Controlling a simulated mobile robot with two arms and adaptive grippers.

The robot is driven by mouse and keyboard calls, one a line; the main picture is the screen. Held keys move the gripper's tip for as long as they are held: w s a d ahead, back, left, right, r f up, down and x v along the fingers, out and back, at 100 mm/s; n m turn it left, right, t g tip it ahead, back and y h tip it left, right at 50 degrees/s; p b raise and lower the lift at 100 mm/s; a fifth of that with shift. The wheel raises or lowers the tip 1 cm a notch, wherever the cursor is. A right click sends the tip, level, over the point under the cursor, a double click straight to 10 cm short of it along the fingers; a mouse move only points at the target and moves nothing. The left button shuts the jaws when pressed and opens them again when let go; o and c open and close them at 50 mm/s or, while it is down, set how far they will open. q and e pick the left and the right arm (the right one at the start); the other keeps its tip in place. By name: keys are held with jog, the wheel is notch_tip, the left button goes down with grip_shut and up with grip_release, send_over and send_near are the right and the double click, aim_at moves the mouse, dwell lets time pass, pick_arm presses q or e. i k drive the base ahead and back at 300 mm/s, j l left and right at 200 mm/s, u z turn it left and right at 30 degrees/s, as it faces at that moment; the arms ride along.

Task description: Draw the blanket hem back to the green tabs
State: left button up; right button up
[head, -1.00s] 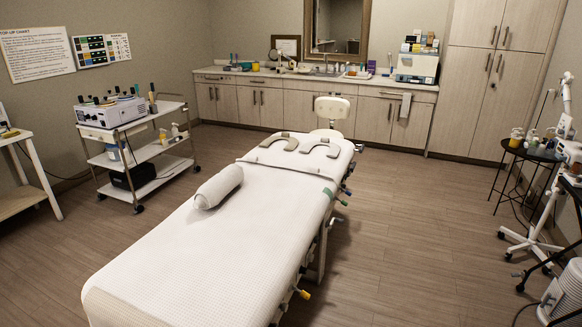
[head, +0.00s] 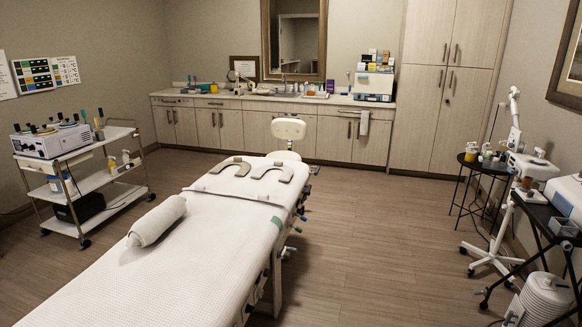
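A white waffle-textured blanket (head: 180,245) covers the treatment bed in the head view. Its hem (head: 232,196) shows as a grey-edged line across the bed, just below two grey horseshoe-shaped pads (head: 272,172). A green tab (head: 277,221) sits on the bed's right edge, below the hem line. Another green patch (head: 304,189) shows further up along that side. A rolled white bolster (head: 157,221) lies on the blanket at the left. The left edge of the bed shows no green tab that I can make out. Neither of my grippers is in view.
A white trolley (head: 92,188) with equipment stands left of the bed. A stool (head: 289,133) is behind the bed's head. A black side table (head: 483,168) and wheeled lamp stand (head: 499,226) are at right. The floor (head: 385,250) right of the bed is clear.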

aim_at(264, 198)
jog(key=i+l+z, duration=0.1)
jog(key=i+l, duration=0.15)
jog(key=i, duration=0.15)
jog(key=i+l+z, duration=0.1)
jog(key=i+l, duration=0.15)
jog(key=i, duration=0.2)
jog(key=i+l+z, duration=0.1)
jog(key=i, duration=0.35)
jog(key=i+l+z, duration=0.1)
jog(key=i+l, duration=0.15)
jog(key=i, duration=0.2)
